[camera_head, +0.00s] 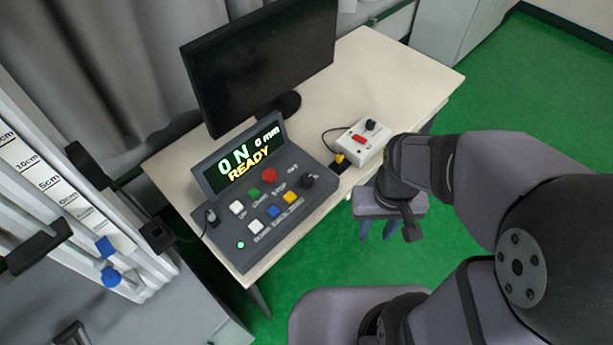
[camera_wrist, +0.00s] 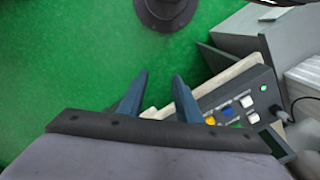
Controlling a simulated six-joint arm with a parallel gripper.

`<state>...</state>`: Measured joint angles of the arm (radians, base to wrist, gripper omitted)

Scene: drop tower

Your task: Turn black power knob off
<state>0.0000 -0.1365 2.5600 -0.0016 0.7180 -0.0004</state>
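The console's display (camera_head: 243,158) reads ON, 0 mm and READY. My gripper (camera_head: 376,237) is right of and apart from the console, by the table's edge, with its fingers pointing down. In the wrist view my gripper (camera_wrist: 160,76) has its two blue-grey fingers apart, with nothing between them but green floor. The console (camera_wrist: 262,84) shows there at the right with its buttons, but I cannot make out the knob.
A white box (camera_head: 362,148) with a red switch and its own black knob stands on the table (camera_head: 405,75) behind the console. A monitor (camera_head: 262,65) stands at the back. A drop tower with a scale (camera_head: 45,182) is at the left. Green floor is free at the right.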

